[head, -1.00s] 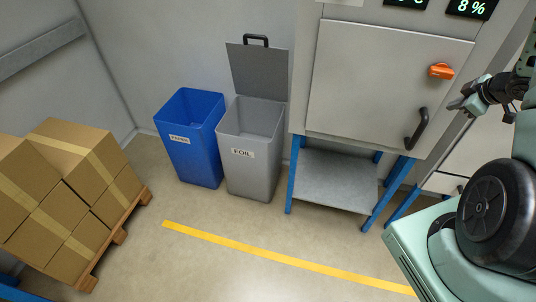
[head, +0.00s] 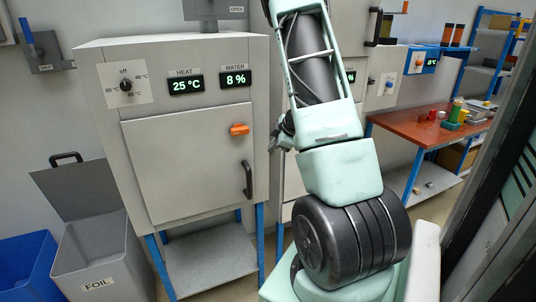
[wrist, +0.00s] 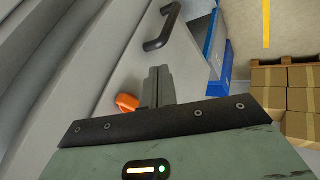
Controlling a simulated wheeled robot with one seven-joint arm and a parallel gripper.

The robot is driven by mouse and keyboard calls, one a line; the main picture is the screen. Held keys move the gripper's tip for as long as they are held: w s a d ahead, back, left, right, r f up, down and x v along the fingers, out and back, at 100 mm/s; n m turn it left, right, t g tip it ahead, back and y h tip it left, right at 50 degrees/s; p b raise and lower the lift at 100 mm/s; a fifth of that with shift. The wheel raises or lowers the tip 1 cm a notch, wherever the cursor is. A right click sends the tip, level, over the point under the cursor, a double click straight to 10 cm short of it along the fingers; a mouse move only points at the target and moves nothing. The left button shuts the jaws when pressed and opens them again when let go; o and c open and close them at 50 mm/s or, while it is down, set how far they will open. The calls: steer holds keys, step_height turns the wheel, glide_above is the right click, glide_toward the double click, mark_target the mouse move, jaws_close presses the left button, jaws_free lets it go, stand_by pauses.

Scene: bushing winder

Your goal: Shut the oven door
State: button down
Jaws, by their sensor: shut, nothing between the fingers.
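The oven (head: 180,62) is a grey cabinet on blue legs, with HEAT 25 °C and WATER 8 % displays. Its door (head: 185,165) looks flush with the front in the head view; I cannot tell whether a small gap is left. The door carries an orange latch (head: 239,129), lying roughly level, and a black handle (head: 247,180). My gripper (head: 274,145) is beside the door's right edge, partly hidden by my arm. In the wrist view my shut, empty fingers (wrist: 158,72) are near the orange latch (wrist: 127,102), with the handle (wrist: 163,27) beyond; contact is unclear.
A grey FOIL bin (head: 97,260) with its lid up and a blue bin (head: 25,268) stand left of the oven. Another cabinet is partly behind my arm. A red-topped workbench (head: 425,128) stands at right. Stacked boxes (wrist: 285,100) show in the wrist view.

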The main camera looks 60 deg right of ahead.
steer(key=v, duration=0.4)
steer(key=shift+s+d+r, duration=0.25)
steer(key=shift+d+r, duration=0.05)
steer(key=shift+r, duration=0.05)
